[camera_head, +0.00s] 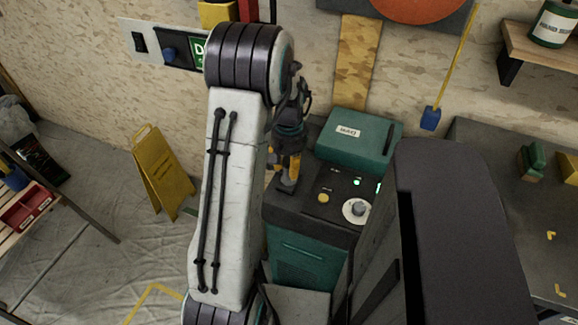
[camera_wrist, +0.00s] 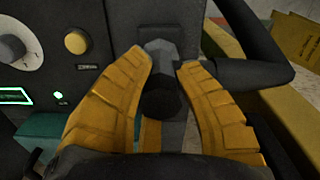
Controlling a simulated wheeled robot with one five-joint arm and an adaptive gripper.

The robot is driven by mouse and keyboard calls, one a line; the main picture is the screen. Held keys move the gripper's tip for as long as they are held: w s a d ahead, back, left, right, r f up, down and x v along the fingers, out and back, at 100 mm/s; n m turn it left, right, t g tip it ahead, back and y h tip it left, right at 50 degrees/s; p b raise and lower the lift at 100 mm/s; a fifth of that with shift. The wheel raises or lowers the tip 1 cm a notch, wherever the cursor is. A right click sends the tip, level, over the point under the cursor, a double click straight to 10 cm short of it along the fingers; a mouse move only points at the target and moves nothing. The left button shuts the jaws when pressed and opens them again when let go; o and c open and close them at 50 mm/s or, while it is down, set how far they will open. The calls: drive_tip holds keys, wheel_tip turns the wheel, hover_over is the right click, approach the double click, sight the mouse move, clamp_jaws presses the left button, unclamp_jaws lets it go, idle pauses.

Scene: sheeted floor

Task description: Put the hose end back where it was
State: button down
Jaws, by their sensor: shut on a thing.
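My gripper (camera_head: 286,165) is over the left part of a dark machine top (camera_head: 318,214). In the wrist view, its yellow fingers (camera_wrist: 163,62) are closed around a dark grey hose end (camera_wrist: 160,97), one on each side. A grey block-like part lies at the fingertips, against the dark panel; I cannot tell whether it belongs to the hose end or the machine. A thick black hose (camera_wrist: 272,62) bends round at the right and passes behind the right finger. In the head view the hose end is mostly hidden by my gripper.
The panel carries a white dial (camera_head: 356,210), a yellow knob (camera_head: 323,198) and a green light (camera_head: 357,183). A green case (camera_head: 357,137) stands behind it. Sheeted floor between is clear.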

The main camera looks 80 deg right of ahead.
drive_tip(key=shift+f, duration=0.1)
drive_tip(key=shift+f, duration=0.15)
drive_tip(key=c, duration=1)
unclamp_jaws()
drive_tip(key=shift+c, duration=0.2)
wheel_tip(320, 180, up, 12)
drive_tip(key=shift+r+p, duration=0.25)
drive_tip(key=shift+p, duration=0.45)
